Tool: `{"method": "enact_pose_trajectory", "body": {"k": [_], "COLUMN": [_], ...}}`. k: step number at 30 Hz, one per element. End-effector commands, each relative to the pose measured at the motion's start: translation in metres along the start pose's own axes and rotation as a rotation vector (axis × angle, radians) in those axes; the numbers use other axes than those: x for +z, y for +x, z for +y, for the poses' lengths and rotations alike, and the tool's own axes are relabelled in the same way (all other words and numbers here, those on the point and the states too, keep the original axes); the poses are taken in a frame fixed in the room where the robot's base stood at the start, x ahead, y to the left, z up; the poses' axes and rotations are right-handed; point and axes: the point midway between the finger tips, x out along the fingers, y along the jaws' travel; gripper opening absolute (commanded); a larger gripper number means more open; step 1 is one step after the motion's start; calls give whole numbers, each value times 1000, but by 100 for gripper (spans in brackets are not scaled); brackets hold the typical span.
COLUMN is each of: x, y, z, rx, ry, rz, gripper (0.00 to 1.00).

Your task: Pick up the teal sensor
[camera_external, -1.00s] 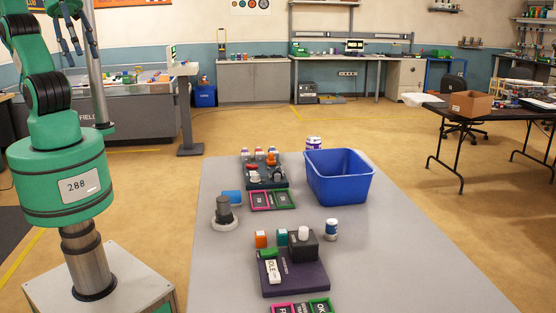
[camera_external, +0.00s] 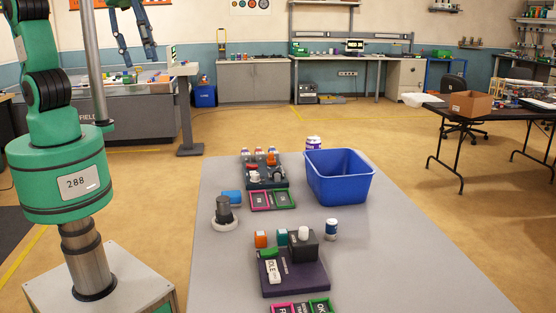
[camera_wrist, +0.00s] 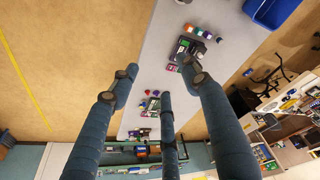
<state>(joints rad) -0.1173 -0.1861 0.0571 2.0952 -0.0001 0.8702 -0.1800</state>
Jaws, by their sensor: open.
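The teal sensor is most likely the small teal block (camera_external: 282,237) on the grey table in the external view. It stands just right of an orange block (camera_external: 261,239) and touches or nearly touches a black box with a white knob (camera_external: 303,245). My gripper (camera_external: 135,52) is high at the upper left in the external view, far from the block. Its fingers are spread and empty, pointing down. In the wrist view my gripper (camera_wrist: 160,78) spans the middle, with a row of small coloured blocks (camera_wrist: 204,33) beyond it; I cannot tell which one is teal.
A blue bin (camera_external: 338,190) stands at the table's far right. A dark device with a white label (camera_external: 292,280) lies in front of the blocks. The table's right front is clear.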

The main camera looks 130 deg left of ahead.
Motion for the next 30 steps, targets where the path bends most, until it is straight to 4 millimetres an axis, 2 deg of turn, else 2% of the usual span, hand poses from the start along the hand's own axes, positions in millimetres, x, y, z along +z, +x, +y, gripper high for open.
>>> {"method": "enact_pose_trajectory", "body": {"k": [6,15,23,30], "x": [-45,-98,-137,-164], "y": [38,100,162,226], "z": [-7,-22,-39,-59], "rx": [-16,-37,-56,-74], "ry": [-63,-149,-223,-293], "rz": [-41,-92,-134,-174], "gripper": [47,47,47,47]}}
